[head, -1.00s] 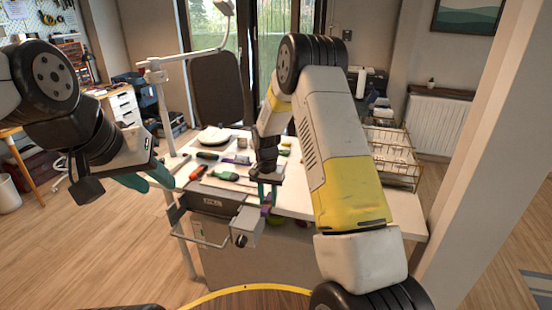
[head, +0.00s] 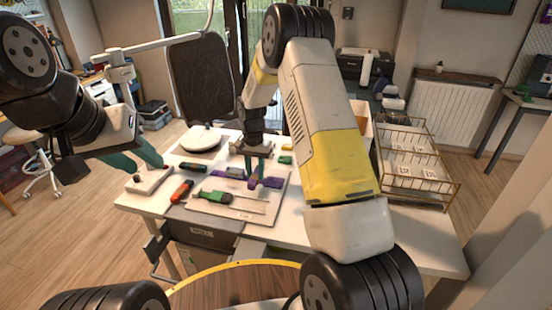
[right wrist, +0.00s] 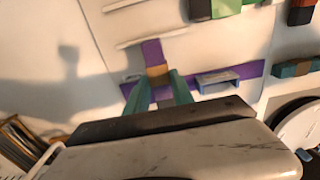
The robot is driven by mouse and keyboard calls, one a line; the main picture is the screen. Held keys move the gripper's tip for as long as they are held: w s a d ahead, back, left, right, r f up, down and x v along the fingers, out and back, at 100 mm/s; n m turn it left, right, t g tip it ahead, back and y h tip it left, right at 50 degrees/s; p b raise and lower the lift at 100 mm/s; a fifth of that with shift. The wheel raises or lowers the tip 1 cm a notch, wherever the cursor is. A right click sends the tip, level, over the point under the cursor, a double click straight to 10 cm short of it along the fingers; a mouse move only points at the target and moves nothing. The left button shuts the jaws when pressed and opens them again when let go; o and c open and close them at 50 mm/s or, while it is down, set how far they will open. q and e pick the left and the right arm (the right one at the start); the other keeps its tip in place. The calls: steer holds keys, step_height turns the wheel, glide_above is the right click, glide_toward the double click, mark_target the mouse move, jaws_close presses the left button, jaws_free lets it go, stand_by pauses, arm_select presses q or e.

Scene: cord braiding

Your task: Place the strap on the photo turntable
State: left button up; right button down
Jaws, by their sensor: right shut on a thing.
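A purple strap (head: 267,182) lies across the pale board on the table, with a second purple arm and a tan patch near my fingers in the right wrist view (right wrist: 245,70). My right gripper (head: 257,172) is over the board, its green fingers closed around the strap. In the right wrist view the fingertips (right wrist: 158,82) straddle its middle; whether the strap is lifted is hard to tell. The photo turntable appears to be the white round disc (head: 201,138) at the back left of the table. My left gripper (head: 140,157) is open and empty, left of the board.
A white block (head: 150,180) sits below my left gripper. A green-handled screwdriver (head: 220,196) and a red-and-black tool (head: 181,191) lie near the board's left side. A wire basket (head: 410,165) stands at the right. A dark panel (head: 203,80) rises behind the turntable.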

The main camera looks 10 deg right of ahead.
steer(key=shift+w+d, duration=0.1)
steer(key=shift+d, duration=0.35)
glide_above(299, 194)
steer(key=shift+f, duration=2.45)
steer(key=shift+f, duration=0.1)
steer(key=c, duration=1.1)
jaws_free()
